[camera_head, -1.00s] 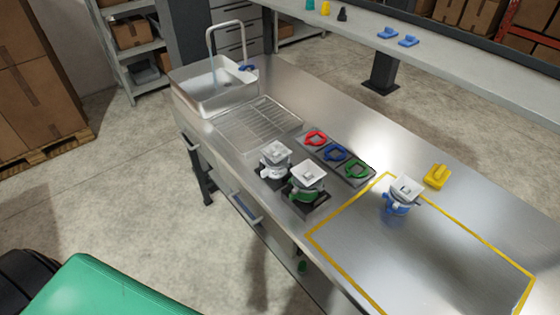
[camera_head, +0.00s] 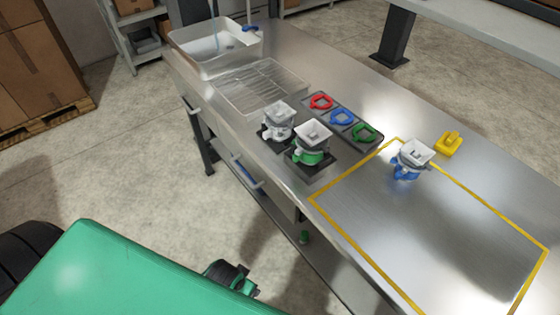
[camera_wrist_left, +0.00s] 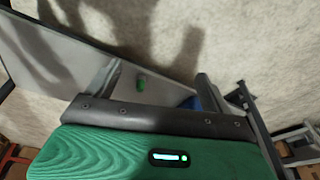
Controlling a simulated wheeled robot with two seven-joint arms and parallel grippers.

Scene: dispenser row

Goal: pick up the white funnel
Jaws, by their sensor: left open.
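Three funnel-like units with white square tops stand on the steel counter in the head view. The one with a white body, which I take as the white funnel (camera_head: 278,122), is upright at the left of the group, on a dark pad. A green-based unit (camera_head: 313,142) stands close to its right. A blue-based unit (camera_head: 410,160) stands apart, further right. In the left wrist view my left gripper (camera_wrist_left: 158,88) is open and empty, its two fingers apart. It is below and away from the units, with no contact. My right gripper does not show.
A dark tray with red (camera_head: 321,101), blue (camera_head: 341,117) and green (camera_head: 364,132) rings lies behind the units. A yellow piece (camera_head: 449,143) is at the right. The sink (camera_head: 205,50) and drainer are at the far left. The yellow-taped area is mostly bare.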

